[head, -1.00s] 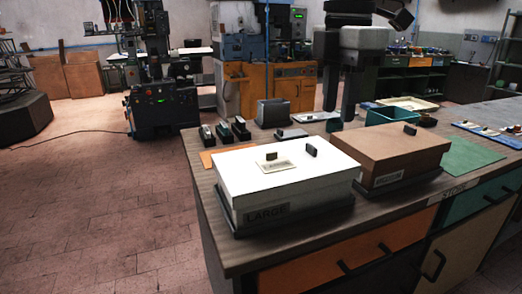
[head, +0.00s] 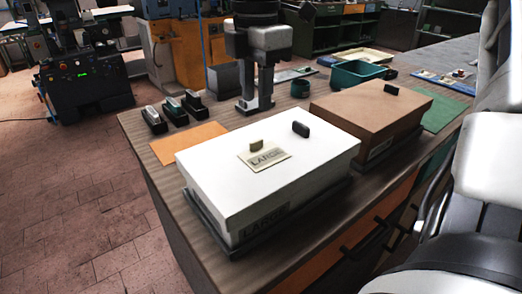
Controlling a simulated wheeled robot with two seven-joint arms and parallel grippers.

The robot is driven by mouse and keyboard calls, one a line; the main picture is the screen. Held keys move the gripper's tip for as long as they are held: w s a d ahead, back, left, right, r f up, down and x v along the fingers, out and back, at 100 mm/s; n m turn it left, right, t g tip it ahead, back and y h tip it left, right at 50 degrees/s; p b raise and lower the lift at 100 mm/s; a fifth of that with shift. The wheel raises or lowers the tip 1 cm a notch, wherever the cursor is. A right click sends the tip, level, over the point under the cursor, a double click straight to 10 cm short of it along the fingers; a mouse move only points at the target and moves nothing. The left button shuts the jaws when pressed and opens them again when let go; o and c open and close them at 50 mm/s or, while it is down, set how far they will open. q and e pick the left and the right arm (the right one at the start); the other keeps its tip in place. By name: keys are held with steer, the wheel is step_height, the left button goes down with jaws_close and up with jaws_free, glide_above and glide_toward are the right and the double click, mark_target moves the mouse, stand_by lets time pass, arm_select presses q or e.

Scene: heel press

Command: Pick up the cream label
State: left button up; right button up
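The cream label (head: 264,158) lies flat on the lid of the white box (head: 215,170), left of the lid's dark knob (head: 300,128). My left gripper is not in view.
A brown box (head: 355,105) with a dark knob stands right of the white one. Several dark blocks (head: 172,110) and an orange mat (head: 190,142) lie to the left. A teal bin (head: 357,74) and green mat (head: 440,112) are farther back right.

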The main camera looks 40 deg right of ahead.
mark_target(261, 138)
step_height(261, 138, down, 3)
steer(key=shift+s+d+f+p, duration=0.15)
steer(key=shift+f+p, duration=0.2)
steer(key=shift+f, duration=1)
steer(key=shift+s+d+f+p, duration=0.15)
steer(key=shift+f+p, duration=0.15)
steer(key=shift+f, duration=1)
jaws_close()
